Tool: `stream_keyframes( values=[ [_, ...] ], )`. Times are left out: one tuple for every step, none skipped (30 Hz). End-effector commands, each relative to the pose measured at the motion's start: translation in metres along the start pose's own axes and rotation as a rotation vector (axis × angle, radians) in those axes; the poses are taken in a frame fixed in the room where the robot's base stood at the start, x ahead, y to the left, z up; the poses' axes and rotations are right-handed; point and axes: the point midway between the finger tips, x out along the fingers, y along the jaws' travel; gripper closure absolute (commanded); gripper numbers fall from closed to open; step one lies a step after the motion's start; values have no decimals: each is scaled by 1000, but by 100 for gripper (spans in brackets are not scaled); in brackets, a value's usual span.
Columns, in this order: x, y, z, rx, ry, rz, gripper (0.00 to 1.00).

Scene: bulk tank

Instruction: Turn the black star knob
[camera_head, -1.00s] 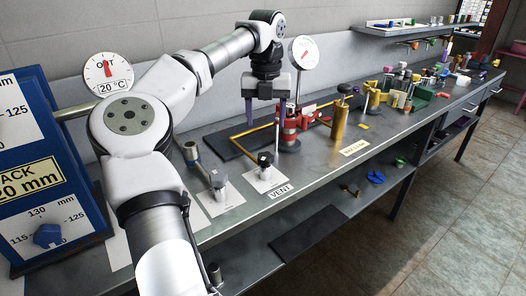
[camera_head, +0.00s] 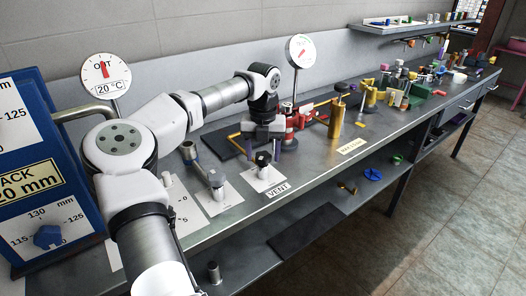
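A small black knob (camera_head: 262,158) stands on a white plate marked VENT on the bench top. It looks like the black star knob, but its lobes are too small to make out. My gripper (camera_head: 263,150) points down with its two purplish fingers spread apart. In the head view the knob shows between and slightly below the fingertips. I cannot tell whether the fingers touch it or are level with it. Another dark knob (camera_head: 341,87) tops a brass cylinder (camera_head: 337,118) farther right.
A red fitting (camera_head: 304,115) and a round gauge (camera_head: 300,51) stand behind. A blue panel (camera_head: 40,160) is at far left. The bench front edge is clear.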

Motion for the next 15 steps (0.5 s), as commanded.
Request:
stream_keyframes(
  values=[
    [0,0,0,0,0,0,50],
    [0,0,0,0,0,0,54],
    [0,0,0,0,0,0,59],
    [0,0,0,0,0,0,63],
    [0,0,0,0,0,0,67],
    [0,0,0,0,0,0,72],
    [0,0,0,0,0,0,76],
    [0,0,0,0,0,0,80],
    [0,0,0,0,0,0,84],
    [-1,0,0,0,0,0,84],
    [-1,0,0,1,0,0,84],
    [-1,0,0,2,0,0,84],
    [-1,0,0,4,0,0,84],
    [-1,0,0,7,0,0,84],
    [-1,0,0,13,0,0,84]
  ],
)
